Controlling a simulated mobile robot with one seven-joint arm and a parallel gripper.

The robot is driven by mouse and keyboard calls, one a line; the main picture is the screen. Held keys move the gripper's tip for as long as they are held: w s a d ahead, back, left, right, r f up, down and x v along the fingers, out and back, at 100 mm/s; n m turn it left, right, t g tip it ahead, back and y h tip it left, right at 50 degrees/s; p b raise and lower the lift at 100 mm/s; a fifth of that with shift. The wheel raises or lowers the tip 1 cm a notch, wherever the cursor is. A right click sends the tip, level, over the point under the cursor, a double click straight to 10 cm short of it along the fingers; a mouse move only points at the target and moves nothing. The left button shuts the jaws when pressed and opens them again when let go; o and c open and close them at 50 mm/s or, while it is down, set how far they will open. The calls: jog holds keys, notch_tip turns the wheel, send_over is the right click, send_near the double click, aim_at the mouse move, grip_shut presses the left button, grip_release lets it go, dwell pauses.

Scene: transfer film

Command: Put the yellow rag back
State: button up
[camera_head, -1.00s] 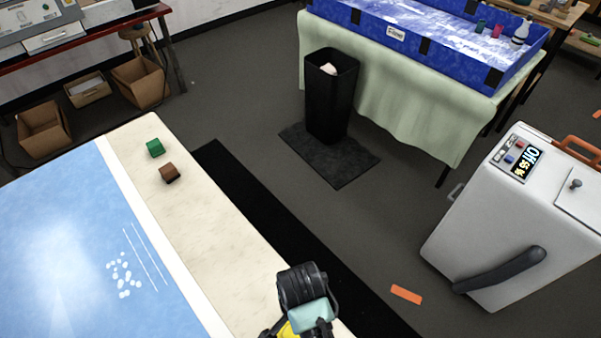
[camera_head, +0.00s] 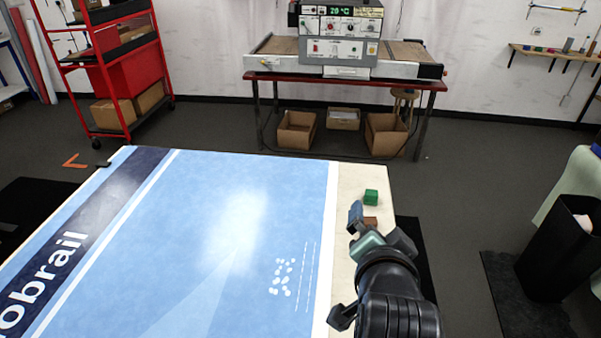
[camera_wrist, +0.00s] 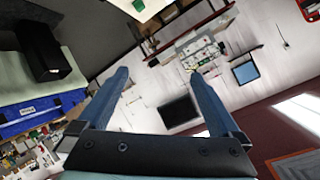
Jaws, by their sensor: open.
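I do not see the yellow rag in either current view. My gripper (camera_head: 356,217) is over the pale edge of the blue-printed table (camera_head: 340,180), at the right side, in the head view. Its fingers look blue and are open, with nothing between them in the wrist view (camera_wrist: 160,75). In the head view it appears in front of a brown block (camera_head: 370,222), which it partly hides. A green block (camera_head: 371,197) lies just beyond, on the pale edge. My arm hides part of the table's right edge.
A red-framed bench with a control unit (camera_head: 340,24) stands at the back, with cardboard boxes (camera_head: 296,130) below. A red rack (camera_head: 125,70) is at the back left. A black bin (camera_head: 555,250) stands on the right. Open floor lies between table and bench.

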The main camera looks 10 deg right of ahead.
jog(key=a+r+n+t, duration=0.3)
jog(key=a+r+t, duration=0.15)
jog(key=r, duration=0.85)
jog(key=a+r+n+t, duration=0.3)
jog(key=a+r+t, duration=0.15)
jog(key=r, duration=0.85)
jog(key=s+a+r+n+t+y, duration=0.2)
jog(key=s+a+r+t, duration=0.1)
jog(key=s+r, duration=0.2)
jog(key=s+a+r+n+t+y, duration=0.1)
jog(key=s+a+r+n+t, duration=0.2)
jog(key=s+r, duration=0.3)
notch_tip(320, 180, up, 4)
jog(key=shift+a+f+y, duration=0.2)
jog(key=shift+a+y, duration=0.2)
jog(key=shift+a, duration=0.1)
